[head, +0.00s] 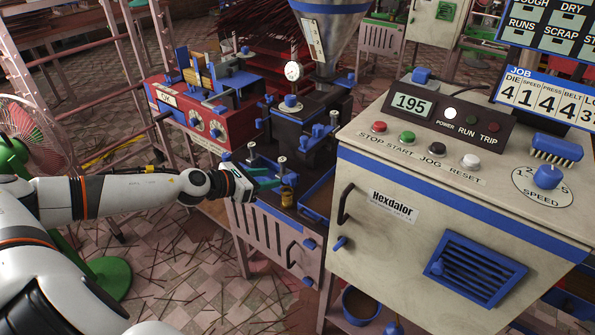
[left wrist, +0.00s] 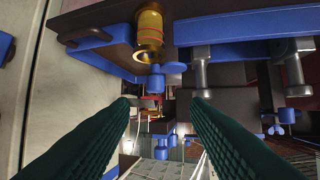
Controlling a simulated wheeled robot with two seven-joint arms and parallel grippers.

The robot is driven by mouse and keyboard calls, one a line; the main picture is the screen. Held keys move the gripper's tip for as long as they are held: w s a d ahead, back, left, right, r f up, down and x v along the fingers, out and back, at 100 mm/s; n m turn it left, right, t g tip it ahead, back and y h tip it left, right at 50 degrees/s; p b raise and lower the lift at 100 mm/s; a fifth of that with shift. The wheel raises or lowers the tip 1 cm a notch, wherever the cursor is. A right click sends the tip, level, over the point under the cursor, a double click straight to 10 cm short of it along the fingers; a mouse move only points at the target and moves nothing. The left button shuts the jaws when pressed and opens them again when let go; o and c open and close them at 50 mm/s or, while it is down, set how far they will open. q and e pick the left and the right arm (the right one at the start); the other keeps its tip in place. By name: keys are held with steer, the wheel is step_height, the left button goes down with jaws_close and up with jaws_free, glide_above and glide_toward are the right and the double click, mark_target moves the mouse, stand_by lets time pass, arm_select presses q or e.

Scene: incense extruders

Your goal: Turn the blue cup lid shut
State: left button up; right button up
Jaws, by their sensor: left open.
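A small brass cup (head: 288,196) stands upright on the dark top of the low pink cabinet, just past my left gripper (head: 270,180). In the left wrist view, which looks upside down, the brass cup (left wrist: 150,30) hangs from the top edge. A blue winged piece (left wrist: 156,80), seemingly its lid, shows at the cup's free end; whether it is seated cannot be told. The left gripper's green fingers (left wrist: 160,103) are open and empty, apart from the cup, with the blue piece in line with the gap between them. My right gripper is not in view.
The pale Hexdalor cabinet (head: 400,225) stands close to the right. A red machine (head: 205,120) with dials and a dark block with blue knobs (head: 300,130) stand behind. Metal posts (left wrist: 200,70) stand beside the cup. A fan (head: 30,135) is at the left.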

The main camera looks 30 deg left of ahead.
mark_target(291, 176)
arm_select(q)
steer(key=p+x, duration=0.1)
steer(key=x, duration=0.2)
steer(key=p+x, duration=0.1)
steer(key=x, duration=0.3)
steer(key=p+x, duration=0.1)
steer(key=x, duration=0.2)
steer(key=shift+w+d+f, duration=0.1)
steer(key=shift+w+d, duration=0.2)
steer(key=shift+d, duration=0.15)
